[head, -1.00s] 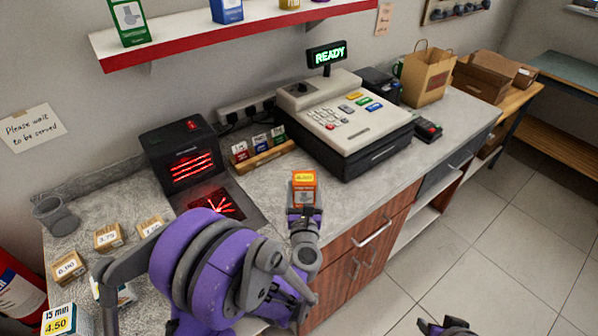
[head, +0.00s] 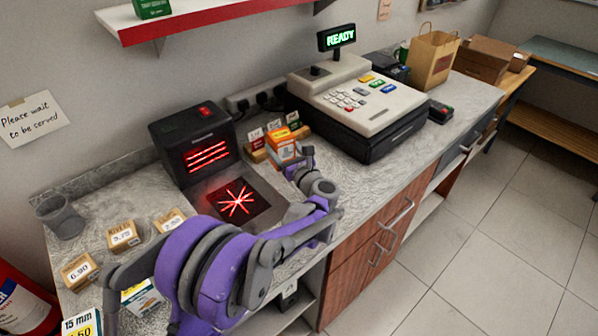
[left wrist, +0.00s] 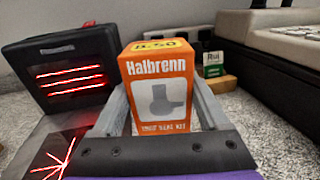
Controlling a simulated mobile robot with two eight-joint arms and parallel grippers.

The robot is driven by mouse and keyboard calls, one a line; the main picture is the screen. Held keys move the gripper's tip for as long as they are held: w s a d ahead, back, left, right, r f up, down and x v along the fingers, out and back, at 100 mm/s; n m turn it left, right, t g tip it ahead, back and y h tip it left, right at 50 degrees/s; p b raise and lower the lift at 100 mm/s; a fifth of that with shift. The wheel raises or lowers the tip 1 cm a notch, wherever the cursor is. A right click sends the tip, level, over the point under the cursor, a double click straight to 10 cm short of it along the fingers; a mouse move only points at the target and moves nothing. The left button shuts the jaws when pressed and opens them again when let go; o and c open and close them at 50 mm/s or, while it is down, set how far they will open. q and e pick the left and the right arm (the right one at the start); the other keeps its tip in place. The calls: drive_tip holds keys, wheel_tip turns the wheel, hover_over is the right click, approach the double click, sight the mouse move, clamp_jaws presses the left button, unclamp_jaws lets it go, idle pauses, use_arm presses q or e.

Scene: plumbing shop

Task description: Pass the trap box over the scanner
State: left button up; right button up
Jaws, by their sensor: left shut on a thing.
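The trap box is an orange box (left wrist: 158,88) marked Halbrenn, with a yellow label on top and a grey pipe pictured on its front. It also shows in the head view (head: 283,147). My left gripper (head: 292,165) is shut on it and holds it upright between its fingers, seen close in the left wrist view (left wrist: 162,115). The scanner (head: 195,147) is a black upright unit with red lit lines, and its flat plate (head: 236,201) has a red starburst. The box is to the right of the scanner, beyond the plate's right side. My right gripper is not in view.
The cash register (head: 366,120) reading READY stands to the right. Small priced boxes (head: 123,236) and a grey cup (head: 60,217) are on the left of the counter. A red-edged shelf (head: 190,22) hangs above.

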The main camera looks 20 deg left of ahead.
sight(268, 134)
use_arm(q)
drive_tip(key=a+r+n+g+y, duration=0.1)
drive_tip(key=a, duration=0.1)
drive_tip(key=a+r+n+g+y+b, duration=0.1)
drive_tip(key=a+r+g, duration=0.1)
drive_tip(key=shift+w+a+r, duration=0.15)
drive_tip(key=shift+a+r, duration=0.05)
drive_tip(key=shift+r, duration=0.05)
drive_tip(key=shift+a+r+b, duration=0.1)
drive_tip(key=shift+a+b, duration=0.05)
drive_tip(key=shift+b, duration=0.15)
drive_tip(key=s+a+f+b, duration=0.3)
drive_tip(key=s+a, duration=0.6)
drive_tip(key=s, duration=0.3)
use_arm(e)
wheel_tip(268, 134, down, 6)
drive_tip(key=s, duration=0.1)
use_arm(q)
drive_tip(key=s+d+r+p, duration=0.5)
drive_tip(key=d+r+p, duration=0.2)
drive_tip(key=d+r, duration=0.3)
drive_tip(key=shift+v, duration=0.75)
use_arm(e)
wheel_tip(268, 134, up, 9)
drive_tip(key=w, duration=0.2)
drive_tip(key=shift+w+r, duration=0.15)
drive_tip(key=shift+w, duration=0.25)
